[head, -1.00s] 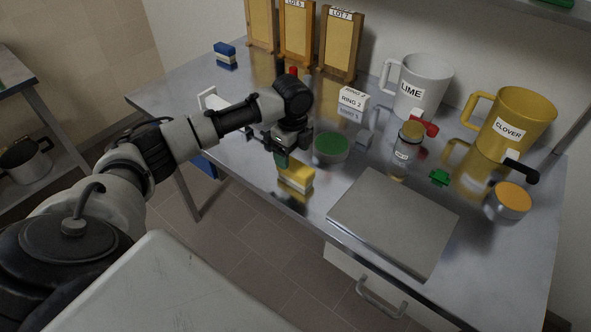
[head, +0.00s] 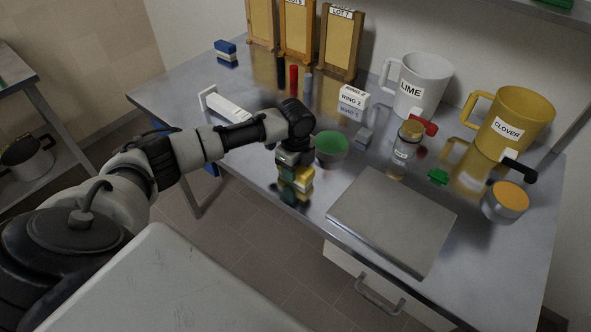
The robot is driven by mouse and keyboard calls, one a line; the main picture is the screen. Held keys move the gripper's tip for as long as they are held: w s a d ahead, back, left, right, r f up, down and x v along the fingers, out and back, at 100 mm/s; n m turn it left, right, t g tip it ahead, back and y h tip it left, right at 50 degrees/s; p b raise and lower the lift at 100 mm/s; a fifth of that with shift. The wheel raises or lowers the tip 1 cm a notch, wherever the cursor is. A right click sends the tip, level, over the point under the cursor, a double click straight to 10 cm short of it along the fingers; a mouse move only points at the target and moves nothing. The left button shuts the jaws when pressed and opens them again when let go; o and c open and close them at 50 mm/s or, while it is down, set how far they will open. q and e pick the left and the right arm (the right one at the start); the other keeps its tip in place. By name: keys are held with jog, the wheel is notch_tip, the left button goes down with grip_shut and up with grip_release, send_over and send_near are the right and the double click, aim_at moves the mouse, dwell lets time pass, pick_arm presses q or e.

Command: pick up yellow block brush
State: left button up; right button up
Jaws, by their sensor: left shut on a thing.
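The yellow block brush (head: 304,179), with a yellow top and a pale lower part, is at the front edge of the metal table, left of centre. My left gripper (head: 291,178) comes down over it from above and is shut on it. The fingers and wrist hide part of the brush. I cannot tell whether the brush still touches the table. My right gripper is not in view.
Close by are a green-topped round tin (head: 331,145) and a grey flat plate (head: 392,220). A honey jar (head: 404,150), LIME jug (head: 417,84) and CLOVER jug (head: 513,123) stand right. A blue block brush (head: 226,48) is at back left.

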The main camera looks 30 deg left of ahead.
pick_arm(q)
jog(key=shift+r, duration=0.15)
jog(key=shift+r, duration=0.25)
jog(key=r, duration=0.2)
jog(key=d+r+b, duration=0.1)
jog(key=shift+w+r, duration=0.15)
jog(key=shift+r, duration=0.25)
jog(key=d+r, duration=0.2)
jog(key=d, duration=0.1)
jog(key=w+d+r+b, duration=0.1)
jog(key=d+r, duration=0.1)
jog(key=d, duration=0.2)
jog(key=d+r, duration=0.2)
jog(key=d, duration=0.1)
jog(key=shift+w+d+r+b, duration=0.2)
jog(key=shift+d+b, duration=0.1)
jog(key=shift+b, duration=0.1)
jog(key=o, duration=0.3)
jog(key=shift+c, duration=1.1)
